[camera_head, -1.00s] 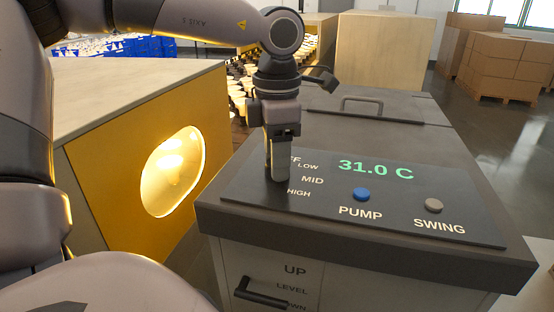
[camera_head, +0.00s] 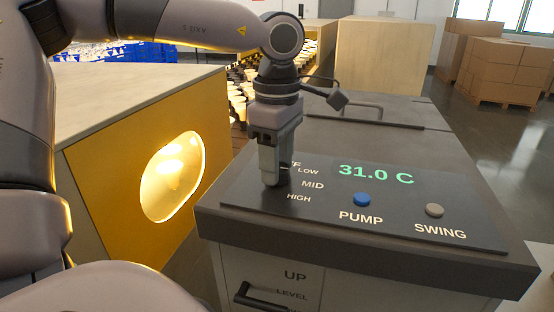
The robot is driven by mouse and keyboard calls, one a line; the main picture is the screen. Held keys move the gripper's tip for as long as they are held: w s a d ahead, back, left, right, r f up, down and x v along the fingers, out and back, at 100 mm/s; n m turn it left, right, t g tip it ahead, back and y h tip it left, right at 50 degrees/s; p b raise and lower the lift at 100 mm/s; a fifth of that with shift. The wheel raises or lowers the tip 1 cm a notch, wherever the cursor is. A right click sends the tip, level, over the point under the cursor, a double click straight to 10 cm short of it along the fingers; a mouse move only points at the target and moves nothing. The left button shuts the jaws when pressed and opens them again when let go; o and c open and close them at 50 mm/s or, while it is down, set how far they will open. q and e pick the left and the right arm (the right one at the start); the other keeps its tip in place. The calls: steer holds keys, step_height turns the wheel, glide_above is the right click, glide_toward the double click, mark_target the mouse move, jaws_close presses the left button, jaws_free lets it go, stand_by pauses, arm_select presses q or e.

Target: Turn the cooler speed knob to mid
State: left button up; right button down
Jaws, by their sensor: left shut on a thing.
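The cooler (camera_head: 360,262) has a dark sloped control panel (camera_head: 320,211) on top, with the printed labels LOW, MID and HIGH on its left part. My left gripper (camera_head: 269,183) points down at the panel just left of these labels. It is shut on the speed knob, which its fingers hide, so I cannot tell which label the knob points to. The panel's display (camera_head: 376,174) reads 31.0 C. My right gripper is not in view.
A blue PUMP button (camera_head: 361,199) and a grey SWING button (camera_head: 434,210) sit on the panel. A yellow-fronted cabinet (camera_head: 110,190) with a glowing window stands at left. A lever (camera_head: 262,297) marked UP is on the cooler's front. Cardboard boxes (camera_head: 497,70) stand far right.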

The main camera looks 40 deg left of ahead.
arm_select(q)
steer(key=shift+r, duration=0.15)
stand_by(0.3)
steer(key=o, duration=1.1)
steer(key=shift+c, duration=0.2)
step_height(320, 180, up, 7)
steer(key=shift+r, duration=0.1)
